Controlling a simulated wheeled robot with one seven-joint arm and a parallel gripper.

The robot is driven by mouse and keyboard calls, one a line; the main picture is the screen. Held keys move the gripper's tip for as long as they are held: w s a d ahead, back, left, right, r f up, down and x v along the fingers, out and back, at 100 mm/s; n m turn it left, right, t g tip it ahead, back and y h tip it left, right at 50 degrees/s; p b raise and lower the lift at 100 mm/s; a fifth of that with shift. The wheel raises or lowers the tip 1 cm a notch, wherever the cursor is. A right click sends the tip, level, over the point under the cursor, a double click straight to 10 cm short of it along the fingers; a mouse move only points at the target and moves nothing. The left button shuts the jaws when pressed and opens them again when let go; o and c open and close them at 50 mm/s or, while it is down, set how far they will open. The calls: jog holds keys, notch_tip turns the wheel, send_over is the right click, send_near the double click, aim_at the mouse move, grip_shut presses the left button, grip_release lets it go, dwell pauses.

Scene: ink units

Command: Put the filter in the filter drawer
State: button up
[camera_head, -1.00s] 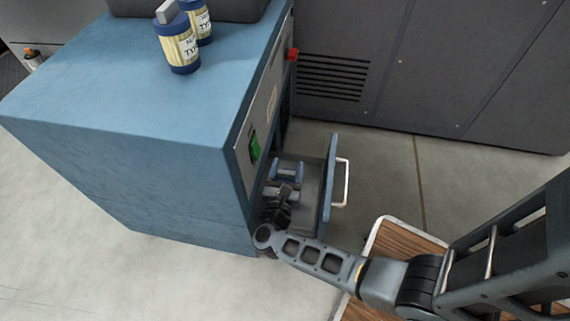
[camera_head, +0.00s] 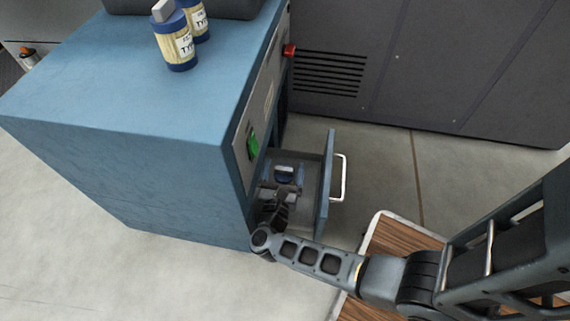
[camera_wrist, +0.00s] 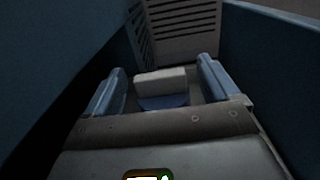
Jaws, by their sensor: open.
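The filter drawer (camera_head: 322,205) is pulled out from the blue cabinet's front. A filter with a pale handle block and blue top (camera_head: 285,173) is inside it. The filter also shows in the wrist view (camera_wrist: 161,84), where its lower body is hidden. My gripper (camera_head: 281,188) reaches down into the drawer. In the wrist view my gripper (camera_wrist: 160,72) is open, with one blue finger on each side of the filter's handle and visible gaps between. In that view the filter lies a little beyond the palm. I cannot tell how fully it is seated.
The blue cabinet (camera_head: 110,95) stands at left, with two labelled canisters (camera_head: 177,48) on top. Its front has a green switch (camera_head: 252,146) and a red knob (camera_head: 289,50). The drawer has a pale handle (camera_head: 343,178). A grey machine (camera_head: 440,70) stands behind.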

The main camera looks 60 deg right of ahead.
jog(key=v, duration=0.5)
jog(key=shift+s+a, duration=0.2)
jog(key=shift+a, duration=0.1)
jog(key=shift+s+a+r+n+t, duration=0.25)
jog(key=shift+s+n+t, duration=0.2)
jog(key=shift+n, duration=0.25)
jog(key=s+a+r+m+t+y, duration=0.2)
jog(key=s+a+r+m+y, duration=0.2)
jog(key=r, duration=0.5)
jog(key=s+a+r+m+t+y, duration=0.3)
jog(key=s+a+r+m+y, duration=0.1)
jog(key=s+r+m+y, duration=0.3)
jog(key=s+a+r+m+t+y, duration=0.2)
jog(key=s+a+r+m+y, duration=0.2)
jog(key=s+r+m, duration=0.5)
notch_tip(320, 180, up, 3)
jog(key=m+y, duration=0.2)
jog(key=m, duration=0.1)
jog(key=shift+f+t, duration=0.25)
jog(key=shift+t, duration=0.1)
jog(key=shift+a, duration=0.1)
